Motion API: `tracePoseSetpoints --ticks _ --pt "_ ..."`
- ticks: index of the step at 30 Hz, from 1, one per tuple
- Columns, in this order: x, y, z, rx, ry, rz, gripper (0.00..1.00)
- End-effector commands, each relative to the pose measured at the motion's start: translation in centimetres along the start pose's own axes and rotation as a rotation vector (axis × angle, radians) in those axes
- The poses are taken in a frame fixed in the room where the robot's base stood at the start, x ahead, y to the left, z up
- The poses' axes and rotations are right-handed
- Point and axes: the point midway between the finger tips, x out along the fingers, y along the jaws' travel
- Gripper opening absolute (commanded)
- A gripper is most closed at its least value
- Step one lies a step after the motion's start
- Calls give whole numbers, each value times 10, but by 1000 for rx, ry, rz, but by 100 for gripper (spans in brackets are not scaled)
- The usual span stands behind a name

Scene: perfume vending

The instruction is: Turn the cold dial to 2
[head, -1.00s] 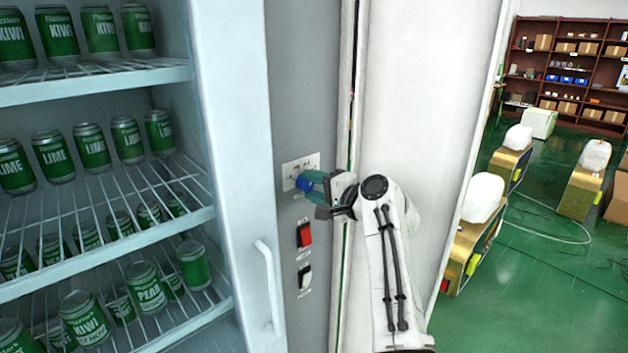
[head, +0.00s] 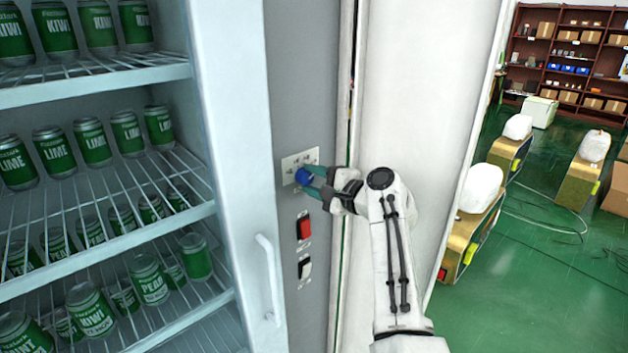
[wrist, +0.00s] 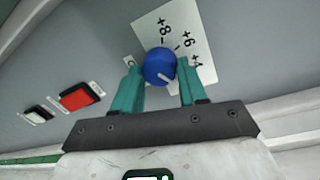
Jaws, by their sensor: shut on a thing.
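The cold dial (head: 302,177) is a round blue knob on a white scale plate (head: 291,165) on the grey panel beside the fridge. The wrist view shows the dial (wrist: 159,66) close up, with a white pointer line towards its lower right. The plate (wrist: 150,27) there shows +8, +6 and +4; other marks are hidden or too small to read. My gripper (head: 313,183) is shut on the dial. In the wrist view my gripper's (wrist: 159,78) teal fingers stand on either side of it.
A red switch (head: 304,229) and a white-and-black switch (head: 304,268) sit below the dial. The fridge door handle (head: 268,278) sticks out at the left. Shelves of green cans (head: 92,143) fill the fridge.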

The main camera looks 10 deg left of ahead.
Motion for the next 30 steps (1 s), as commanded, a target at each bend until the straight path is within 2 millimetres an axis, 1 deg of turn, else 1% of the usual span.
tracePoseSetpoints --ticks 3,4,11,12,19,22,26,30 --pt "-1 2 -2 3 3 2 12" --pt "-1 2 -2 3 3 2 44" --pt "0 1 -1 1 2 1 66" --pt "0 1 -1 1 1 1 67" --pt "-1 1 0 -1 1 1 67" --pt "-4 1 -1 -1 1 0 67" --pt "-15 2 -1 -1 2 0 67" --pt "-33 2 -2 -3 2 -1 67"
